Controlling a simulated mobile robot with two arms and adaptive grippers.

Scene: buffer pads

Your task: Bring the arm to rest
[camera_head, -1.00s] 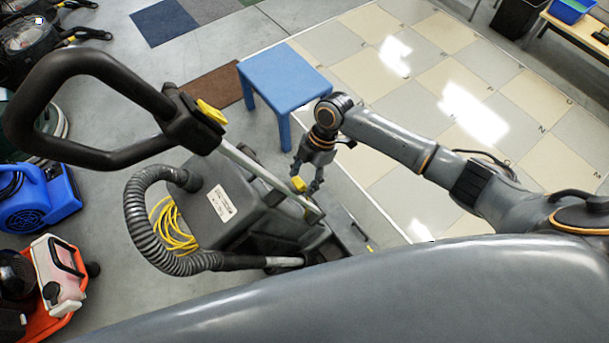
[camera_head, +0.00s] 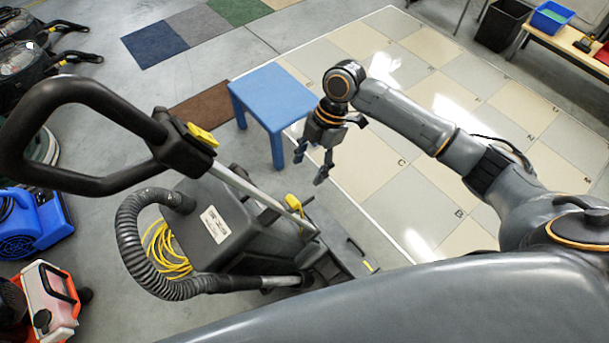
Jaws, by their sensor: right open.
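My right arm reaches in from the right of the head view. Its gripper (camera_head: 311,170) hangs pointing down, its fingers apart with nothing between them. It is in front of the blue table (camera_head: 272,92) in the picture, above and beyond the grey floor machine (camera_head: 237,225). The gripper is apart from the machine's yellow lever (camera_head: 293,203). My left gripper is not in view.
The machine's black loop handle (camera_head: 80,95) and ribbed hose (camera_head: 128,235) fill the left. A blue blower (camera_head: 30,225) and a red-and-white unit (camera_head: 50,300) stand at lower left. A wooden bench (camera_head: 575,42) is at top right. The tiled floor (camera_head: 400,165) is clear.

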